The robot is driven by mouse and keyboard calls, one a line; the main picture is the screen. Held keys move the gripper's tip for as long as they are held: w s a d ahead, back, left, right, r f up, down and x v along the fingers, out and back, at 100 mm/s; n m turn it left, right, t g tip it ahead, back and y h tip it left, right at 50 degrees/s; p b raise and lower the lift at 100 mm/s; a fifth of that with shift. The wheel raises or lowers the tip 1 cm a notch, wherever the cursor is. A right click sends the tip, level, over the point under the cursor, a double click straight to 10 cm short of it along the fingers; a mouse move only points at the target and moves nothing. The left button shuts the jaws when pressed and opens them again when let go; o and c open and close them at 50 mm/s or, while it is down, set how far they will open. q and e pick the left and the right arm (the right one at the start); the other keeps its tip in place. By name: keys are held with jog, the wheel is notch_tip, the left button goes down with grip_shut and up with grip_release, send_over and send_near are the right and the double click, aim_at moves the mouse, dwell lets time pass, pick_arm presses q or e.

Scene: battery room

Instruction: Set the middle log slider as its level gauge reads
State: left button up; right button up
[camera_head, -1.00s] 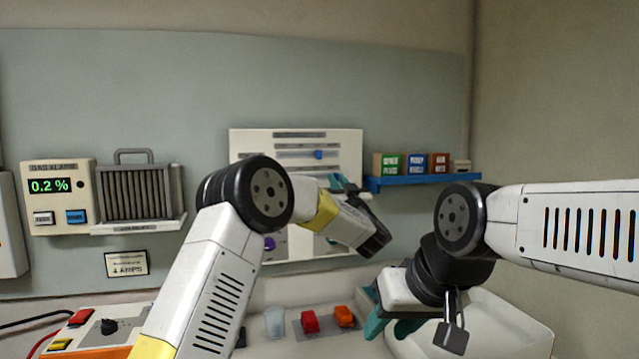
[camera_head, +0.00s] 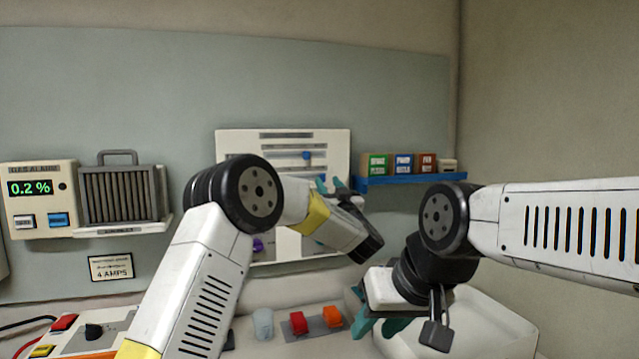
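The white log board (camera_head: 228,143) hangs on the back wall, partly hidden behind my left arm. A blue slider knob (camera_head: 307,155) shows on its upper track, right of centre, and a purple knob (camera_head: 257,244) shows lower down. The middle slider and the level gauges cannot be made out. My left gripper (camera_head: 330,185) is in front of the board's right part, with teal fingertips just showing above the wrist; its opening is mostly hidden. My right gripper (camera_head: 378,325) points down at the front right, its teal fingers apart with nothing seen between them.
A blue shelf (camera_head: 410,180) with small labelled boxes is right of the board. Below are a cup (camera_head: 263,323), red (camera_head: 298,322) and orange (camera_head: 332,316) blocks, and a white bin (camera_head: 490,325). The gas alarm (camera_head: 40,195) is at left.

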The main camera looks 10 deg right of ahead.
pick_arm(q)
jog(key=v, duration=0.6)
jog(key=a+r+m+g+h, duration=0.1)
jog(key=a+r+m+h, duration=0.2)
jog(key=r+h, duration=0.3)
jog(key=s+a+m+g+h, duration=0.3)
jog(key=s+a+g+h, duration=0.1)
jog(key=s+a, duration=0.2)
jog(key=s+a+f+n+g+y, duration=0.1)
jog(key=s+a+f+g, duration=0.2)
jog(key=s+a+f, duration=0.3)
jog(key=s+a+f+n+g+y, duration=0.1)
jog(key=s+a+f+g, duration=0.3)
jog(key=s, duration=1.2)
jog(key=s+a+f+n+g+y, duration=0.1)
jog(key=s+a+f+g, duration=0.2)
jog(key=s+a+f, duration=0.5)
jog(key=s+a, duration=0.1)
jog(key=s, duration=0.2)
jog(key=shift+a+g+y, duration=0.3)
jog(key=shift+a+g, duration=0.05)
jog(key=shift+g, duration=0.05)
